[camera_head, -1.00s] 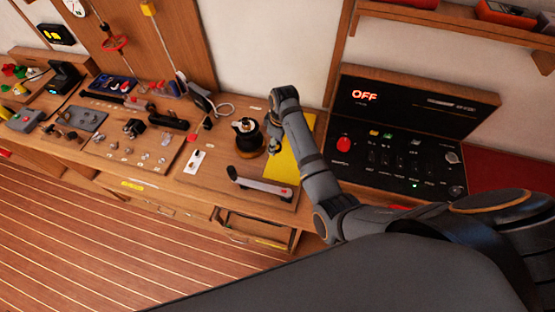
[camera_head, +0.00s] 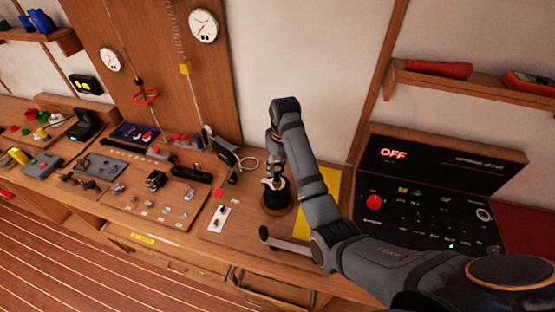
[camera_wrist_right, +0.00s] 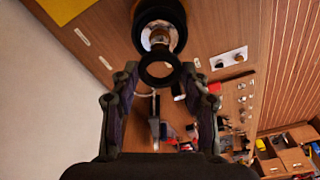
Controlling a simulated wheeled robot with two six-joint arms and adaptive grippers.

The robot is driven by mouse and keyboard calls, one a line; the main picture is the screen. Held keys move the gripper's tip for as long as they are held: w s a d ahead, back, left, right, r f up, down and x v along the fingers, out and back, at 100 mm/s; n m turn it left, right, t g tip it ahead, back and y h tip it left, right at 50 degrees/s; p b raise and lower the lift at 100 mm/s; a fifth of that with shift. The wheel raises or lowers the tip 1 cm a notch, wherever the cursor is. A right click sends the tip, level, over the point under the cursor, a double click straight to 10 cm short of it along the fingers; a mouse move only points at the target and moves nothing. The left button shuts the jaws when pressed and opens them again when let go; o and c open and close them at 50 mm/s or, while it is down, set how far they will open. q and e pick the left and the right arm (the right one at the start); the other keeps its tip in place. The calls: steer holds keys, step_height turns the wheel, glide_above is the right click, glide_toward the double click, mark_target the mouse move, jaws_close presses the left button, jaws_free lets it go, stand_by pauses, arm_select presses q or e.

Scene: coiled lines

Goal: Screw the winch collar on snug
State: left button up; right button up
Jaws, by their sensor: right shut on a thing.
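The winch (camera_head: 277,199) is a black drum on a round wooden base, standing on the bench in the head view. Its dark body and metal top also show in the wrist view (camera_wrist_right: 179,22). My right gripper (camera_head: 273,172) is over the winch top. In the wrist view, my right gripper (camera_wrist_right: 160,74) is shut on the collar, a black ring (camera_wrist_right: 160,85) between its fingertips. My arm partly hides the winch top in the head view. My left gripper is out of view.
A lever handle (camera_head: 287,244) lies at the bench front, partly behind my arm. A white plate with dark knobs (camera_head: 219,217) is left of the winch. A yellow sheet (camera_head: 331,182) and a black panel reading OFF (camera_head: 398,204) are to the right. Small parts crowd the left.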

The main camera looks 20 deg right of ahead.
mark_target(278, 177)
steer(key=shift+f, duration=1.55)
steer(key=shift+f, duration=0.2)
steer(key=shift+f, duration=1.5)
steer(key=shift+f, duration=0.1)
